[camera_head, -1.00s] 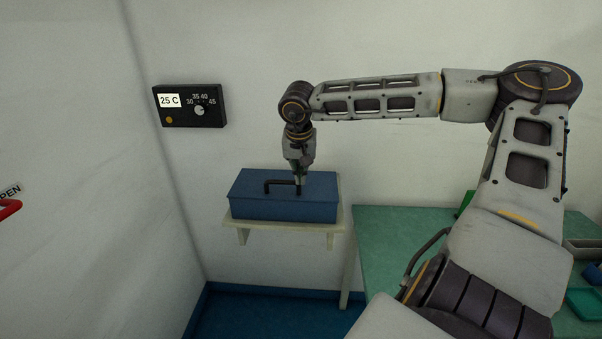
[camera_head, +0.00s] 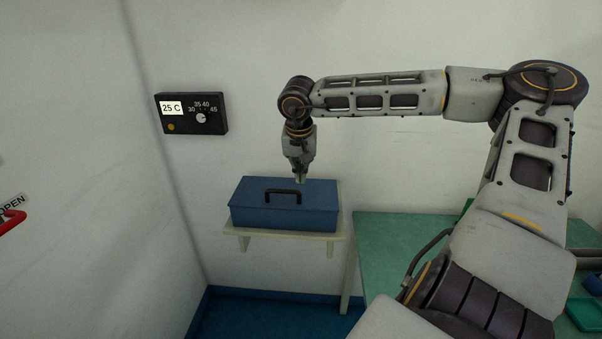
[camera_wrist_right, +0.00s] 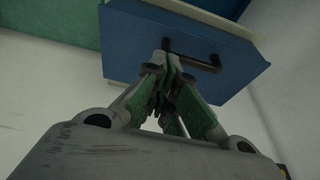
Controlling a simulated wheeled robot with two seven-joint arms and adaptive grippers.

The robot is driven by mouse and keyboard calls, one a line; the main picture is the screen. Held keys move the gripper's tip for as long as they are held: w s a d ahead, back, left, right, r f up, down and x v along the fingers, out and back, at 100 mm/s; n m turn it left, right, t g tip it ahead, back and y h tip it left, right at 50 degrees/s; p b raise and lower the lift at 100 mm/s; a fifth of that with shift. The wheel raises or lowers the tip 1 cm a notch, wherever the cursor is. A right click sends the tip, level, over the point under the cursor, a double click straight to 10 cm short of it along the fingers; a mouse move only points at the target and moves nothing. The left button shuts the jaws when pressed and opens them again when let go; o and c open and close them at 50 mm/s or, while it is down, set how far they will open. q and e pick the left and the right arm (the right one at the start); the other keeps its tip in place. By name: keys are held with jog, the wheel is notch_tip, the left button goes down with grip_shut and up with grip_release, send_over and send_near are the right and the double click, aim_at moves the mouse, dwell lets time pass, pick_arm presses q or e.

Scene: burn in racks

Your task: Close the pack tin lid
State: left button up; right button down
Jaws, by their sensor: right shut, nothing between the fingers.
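The pack tin is a blue box (camera_head: 283,217) on a small pale shelf against the back wall. Its lid (camera_head: 250,192) lies flat on top, and no gap shows between lid and box. A dark handle (camera_head: 283,194) stands on the lid. My right gripper (camera_head: 300,180) is shut and empty, just above the back of the lid, behind and right of the handle. In the right wrist view the closed fingertips (camera_wrist_right: 172,65) appear in front of the blue lid (camera_wrist_right: 140,50), beside the handle (camera_wrist_right: 190,58). My left gripper is out of view.
The shelf (camera_head: 285,236) holds the tin. A black temperature control box (camera_head: 191,115) reading 25 C hangs on the wall at left. A green table (camera_head: 400,235) stands at right under my arm. A red handle (camera_head: 12,220) shows at the left edge.

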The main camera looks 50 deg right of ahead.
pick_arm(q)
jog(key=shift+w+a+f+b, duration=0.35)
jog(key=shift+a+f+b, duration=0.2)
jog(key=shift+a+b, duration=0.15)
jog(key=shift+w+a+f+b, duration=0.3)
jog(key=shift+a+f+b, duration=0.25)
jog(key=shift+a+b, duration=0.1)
pick_arm(e)
jog(key=s+a+f, duration=0.3)
jog(key=s+a, duration=0.2)
jog(key=a, duration=0.2)
jog(key=shift+s+a, duration=0.2)
jog(key=shift+s, duration=0.2)
